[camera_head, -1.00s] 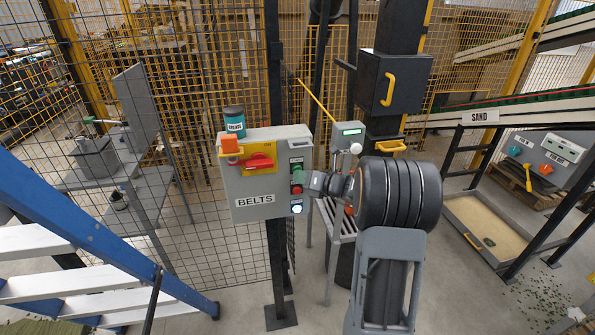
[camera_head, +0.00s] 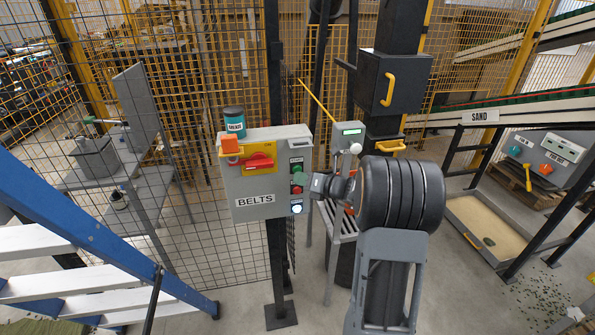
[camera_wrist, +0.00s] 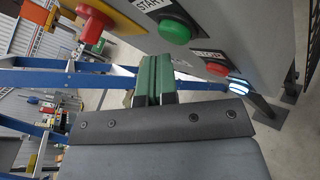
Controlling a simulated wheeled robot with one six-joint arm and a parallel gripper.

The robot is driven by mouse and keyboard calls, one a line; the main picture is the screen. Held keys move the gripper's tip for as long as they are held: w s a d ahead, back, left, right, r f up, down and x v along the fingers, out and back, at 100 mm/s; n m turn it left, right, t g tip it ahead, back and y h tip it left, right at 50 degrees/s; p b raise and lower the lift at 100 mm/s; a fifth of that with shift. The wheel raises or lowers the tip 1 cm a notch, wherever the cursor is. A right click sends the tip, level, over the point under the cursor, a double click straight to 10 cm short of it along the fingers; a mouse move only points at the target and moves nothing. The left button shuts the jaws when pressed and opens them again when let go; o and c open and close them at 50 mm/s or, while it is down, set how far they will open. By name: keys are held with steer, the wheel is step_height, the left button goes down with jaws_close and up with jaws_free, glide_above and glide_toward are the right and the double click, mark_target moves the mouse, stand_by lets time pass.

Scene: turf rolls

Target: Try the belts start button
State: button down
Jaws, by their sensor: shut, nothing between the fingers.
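The grey BELTS control box (camera_head: 262,212) is mounted on a dark post in the head view. Its green start button (camera_head: 296,170) sits above a red button (camera_head: 296,189) and a lit white lamp (camera_head: 296,208). In the wrist view the green start button (camera_wrist: 174,32), under a START label, and the red button (camera_wrist: 216,69) are close to the fingers. My gripper (camera_wrist: 153,62) is shut with nothing between its green-padded fingers. In the head view my gripper (camera_head: 301,179) is at the right of the box face, near the buttons. I cannot tell whether it touches one.
A red rotary switch (camera_head: 259,161) on a yellow plate and an orange block (camera_head: 229,145) are on the box. A grease can (camera_head: 234,122) stands on top. A blue ladder (camera_head: 90,230) is at left, and a small grey box (camera_head: 348,137) stands behind my arm.

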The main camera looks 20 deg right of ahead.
steer(key=shift+s, duration=0.2)
steer(key=shift+s+a, duration=0.2)
steer(key=shift+s, duration=0.6)
steer(key=shift+s+a, duration=0.15)
steer(key=shift+s, duration=0.7)
steer(key=shift+s+a, duration=0.2)
steer(key=shift+s, duration=0.6)
steer(key=s+a+f+n+g+h, duration=0.1)
steer(key=s+a+f+n+g, duration=0.3)
steer(key=n, duration=0.5)
steer(key=s+a+f+n+g, duration=0.2)
steer(key=s+n+g, duration=0.4)
steer(key=n, duration=0.4)
steer(key=s+a+r+n+h, duration=0.2)
steer(key=s+r+n+h, duration=0.1)
steer(key=n, duration=0.6)
steer(key=s+a+r+n+h, duration=0.2)
steer(key=s+n+h, duration=0.3)
steer(key=n, duration=0.3)
steer(key=shift+s+a+r+n, duration=0.3)
steer(key=shift+s+r+n, duration=0.1)
steer(key=shift+s+r, duration=0.5)
